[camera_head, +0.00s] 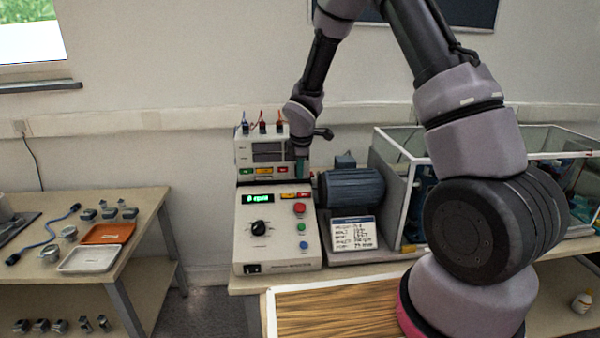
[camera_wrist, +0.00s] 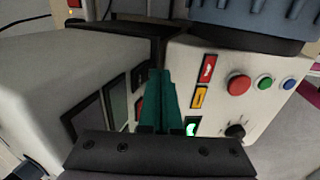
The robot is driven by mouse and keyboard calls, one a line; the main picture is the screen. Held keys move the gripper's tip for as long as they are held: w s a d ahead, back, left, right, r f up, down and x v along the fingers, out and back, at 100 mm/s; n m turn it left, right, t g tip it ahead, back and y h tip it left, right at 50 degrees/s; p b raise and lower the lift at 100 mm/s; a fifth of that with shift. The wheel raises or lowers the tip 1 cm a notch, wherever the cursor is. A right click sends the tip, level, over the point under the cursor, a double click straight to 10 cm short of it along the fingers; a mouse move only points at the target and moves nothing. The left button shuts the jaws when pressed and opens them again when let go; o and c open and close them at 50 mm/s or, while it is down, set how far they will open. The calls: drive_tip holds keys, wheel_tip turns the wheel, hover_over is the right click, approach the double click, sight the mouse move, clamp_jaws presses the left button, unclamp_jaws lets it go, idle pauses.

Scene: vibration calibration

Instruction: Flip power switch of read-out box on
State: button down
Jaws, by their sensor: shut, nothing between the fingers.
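The read-out box (camera_head: 244,152) is the off-white upper box with dark display panels, standing above the motor control box (camera_head: 243,240). Small green, yellow and red coloured parts line its lower front. In the wrist view the read-out box (camera_wrist: 50,75) fills the left side. A red part (camera_wrist: 139,108) shows beside the fingers; I cannot tell whether it is the power switch or which way it is set. My gripper (camera_head: 300,168) is at the read-out box's right front edge, its teal fingers (camera_wrist: 160,85) shut and empty. Contact with the box cannot be told.
The control box has a lit green display, knob and buttons. A blue motor (camera_head: 352,188) stands right of it, behind a printed card (camera_head: 353,234). A glass-sided enclosure (camera_head: 400,190) is farther right. A side table (camera_head: 150,205) with trays and small parts stands left.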

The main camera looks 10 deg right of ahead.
drive_tip(key=shift+w+f, duration=0.15)
drive_tip(key=shift+w, duration=0.1)
drive_tip(key=shift+r, duration=0.9)
drive_tip(key=shift+s, duration=0.1)
